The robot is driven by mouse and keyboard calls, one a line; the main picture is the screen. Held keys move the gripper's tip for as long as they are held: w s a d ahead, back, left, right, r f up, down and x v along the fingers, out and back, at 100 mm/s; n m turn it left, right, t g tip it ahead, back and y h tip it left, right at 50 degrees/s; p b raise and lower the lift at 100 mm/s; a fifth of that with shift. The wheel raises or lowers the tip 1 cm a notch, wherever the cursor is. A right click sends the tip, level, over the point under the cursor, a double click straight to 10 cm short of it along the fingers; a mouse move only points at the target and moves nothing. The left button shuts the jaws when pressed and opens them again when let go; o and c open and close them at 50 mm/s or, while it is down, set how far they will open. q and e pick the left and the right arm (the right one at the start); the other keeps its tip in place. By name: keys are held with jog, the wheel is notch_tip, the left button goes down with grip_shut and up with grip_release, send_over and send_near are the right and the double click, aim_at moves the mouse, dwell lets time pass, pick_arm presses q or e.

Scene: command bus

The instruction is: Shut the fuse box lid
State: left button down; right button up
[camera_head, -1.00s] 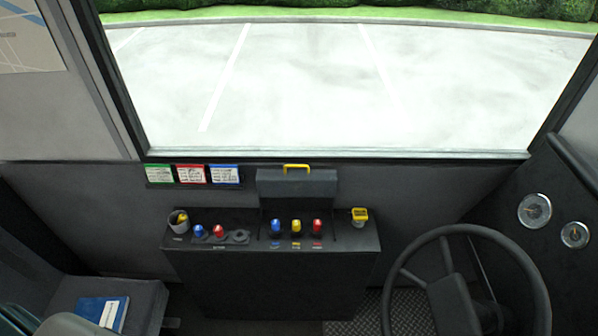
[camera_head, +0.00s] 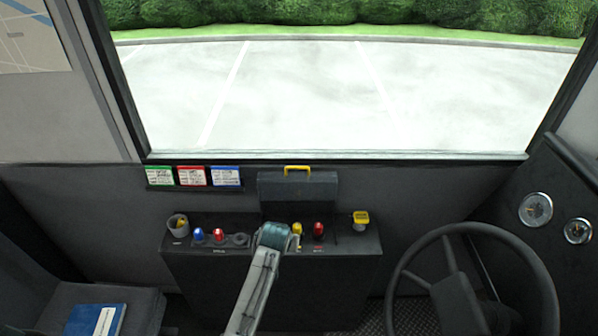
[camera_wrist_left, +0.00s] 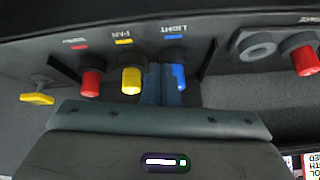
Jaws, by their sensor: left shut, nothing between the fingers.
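The fuse box lid (camera_head: 296,192) is a dark panel standing up at the back of the console, with a yellow handle (camera_head: 297,168) on its top edge. My left gripper (camera_head: 275,234) is over the open fuse box, in front of the lid. In the left wrist view its fingers (camera_wrist_left: 162,85) are shut and empty, right beside the blue fuse (camera_wrist_left: 178,77); I cannot tell whether they touch it. The yellow fuse (camera_wrist_left: 131,80) and red fuse (camera_wrist_left: 91,83) stand to the other side. In the head view my gripper hides the blue fuse. My right gripper is not in view.
The steering wheel (camera_head: 470,290) stands right of the console. Labelled cards (camera_head: 193,176) hang left of the lid.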

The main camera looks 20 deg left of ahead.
pick_arm(q)
jog(key=w+d+r+n+t, duration=0.1)
jog(key=w+r, duration=0.3)
jog(key=r, duration=0.3)
jog(key=w+d+r, duration=0.1)
jog(key=w+r, duration=0.2)
jog(key=r, duration=0.3)
jog(key=n+t, duration=0.1)
send_near(300, 162)
jog(key=shift+y, duration=0.4)
jog(key=x, duration=0.3)
jog(key=p+x, duration=0.1)
jog(key=shift+w+d+f, duration=0.2)
jog(key=shift+w+f, duration=0.05)
jog(key=shift+f, duration=0.05)
jog(key=shift+w+a+f, duration=0.1)
jog(key=shift+w+f, duration=0.35)
jog(key=shift+f, duration=0.05)
